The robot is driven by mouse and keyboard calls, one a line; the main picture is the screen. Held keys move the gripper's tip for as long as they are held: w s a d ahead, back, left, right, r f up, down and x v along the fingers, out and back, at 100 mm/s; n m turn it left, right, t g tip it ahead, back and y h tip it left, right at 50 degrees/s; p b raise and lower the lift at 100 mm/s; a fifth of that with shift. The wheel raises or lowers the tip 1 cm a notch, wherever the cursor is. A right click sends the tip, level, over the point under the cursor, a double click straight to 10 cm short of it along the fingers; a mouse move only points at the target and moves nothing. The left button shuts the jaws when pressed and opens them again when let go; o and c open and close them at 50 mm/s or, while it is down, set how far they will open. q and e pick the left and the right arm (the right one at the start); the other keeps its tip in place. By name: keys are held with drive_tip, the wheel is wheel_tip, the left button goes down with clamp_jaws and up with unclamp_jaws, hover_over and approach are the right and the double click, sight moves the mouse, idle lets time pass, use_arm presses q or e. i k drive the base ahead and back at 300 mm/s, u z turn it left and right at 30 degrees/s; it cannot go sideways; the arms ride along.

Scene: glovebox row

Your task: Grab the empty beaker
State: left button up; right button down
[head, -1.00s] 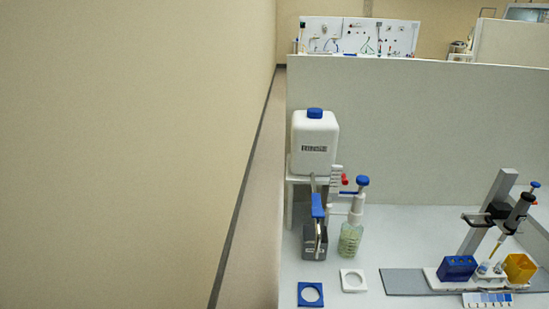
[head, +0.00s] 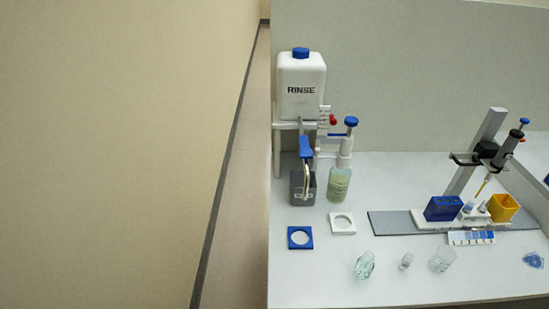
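Three clear glass vessels stand near the front of the white bench in the head view. The left glass vessel (head: 364,265) is greenish and looks tilted in the picture. The small middle glass vessel (head: 406,262) is narrow. The right glass vessel (head: 442,260) is wide and pale. They are too small and see-through to tell surely which is the empty beaker. Neither of my grippers is in view.
A rinse tank (head: 302,85) stands on a white stand above a grey container (head: 303,188). A dispenser bottle (head: 340,184), blue ring (head: 301,237), white ring (head: 342,223), blue rack (head: 443,208), yellow box (head: 503,207) and pipette stand (head: 475,150) share the bench. Wall at left.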

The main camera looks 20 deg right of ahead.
sight(444, 256)
drive_tip(key=z, duration=1.75)
drive_tip(key=k, duration=0.2)
drive_tip(key=z, duration=2.3)
drive_tip(key=i, duration=1.2)
drive_tip(key=u, duration=1.65)
